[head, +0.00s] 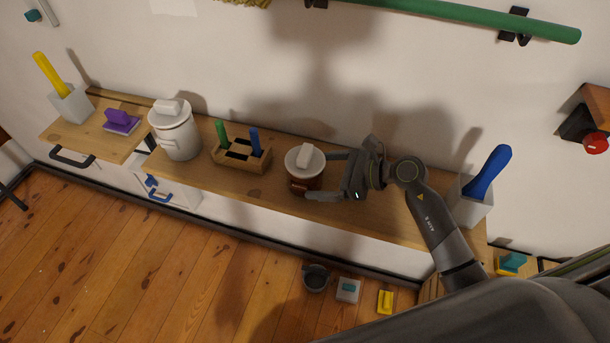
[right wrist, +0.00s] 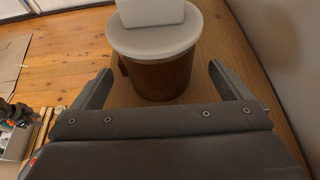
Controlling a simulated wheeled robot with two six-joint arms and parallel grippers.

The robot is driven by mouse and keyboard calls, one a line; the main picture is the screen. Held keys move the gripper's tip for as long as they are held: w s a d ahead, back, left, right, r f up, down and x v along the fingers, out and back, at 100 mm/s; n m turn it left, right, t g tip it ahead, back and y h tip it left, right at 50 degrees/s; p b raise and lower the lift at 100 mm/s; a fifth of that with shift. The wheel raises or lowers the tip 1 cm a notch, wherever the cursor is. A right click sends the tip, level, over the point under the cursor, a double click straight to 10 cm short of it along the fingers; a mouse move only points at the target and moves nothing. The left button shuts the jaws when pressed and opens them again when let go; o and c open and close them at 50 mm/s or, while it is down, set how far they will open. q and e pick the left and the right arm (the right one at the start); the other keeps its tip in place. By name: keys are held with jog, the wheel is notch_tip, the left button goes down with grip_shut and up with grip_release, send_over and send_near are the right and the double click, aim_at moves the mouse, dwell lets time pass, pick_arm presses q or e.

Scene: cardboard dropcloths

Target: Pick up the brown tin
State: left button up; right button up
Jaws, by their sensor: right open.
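The brown tin (head: 303,184) stands upright on the wooden shelf, with a pale lid and a white block-shaped knob on top. My right gripper (head: 324,175) comes in from the right at the tin's height, its fingers pointing at it. In the right wrist view the tin (right wrist: 160,78) is ahead, between the open fingers of the right gripper (right wrist: 160,82). The fingertips reach its near sides, with gaps showing on both sides.
On the shelf (head: 370,210), a wooden holder (head: 243,158) with green and blue handles and a white lidded canister (head: 177,138) stand left of the tin. A pale pot (head: 474,205) with a blue handle stands at the right. A green rail (head: 470,12) runs along the wall above.

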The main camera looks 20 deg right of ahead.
aim_at(298, 186)
jog(key=b+x, duration=0.1)
jog(key=x, duration=0.3)
jog(key=shift+w+a, duration=0.15)
jog(key=shift+a, duration=0.1)
jog(key=shift+w+a+f, duration=0.1)
jog(key=shift+a, duration=0.05)
jog(key=shift+c, duration=0.6)
pick_arm(q)
jog(key=shift+w+f, duration=0.35)
jog(key=shift+w, duration=0.1)
pick_arm(e)
jog(key=c, duration=1.2)
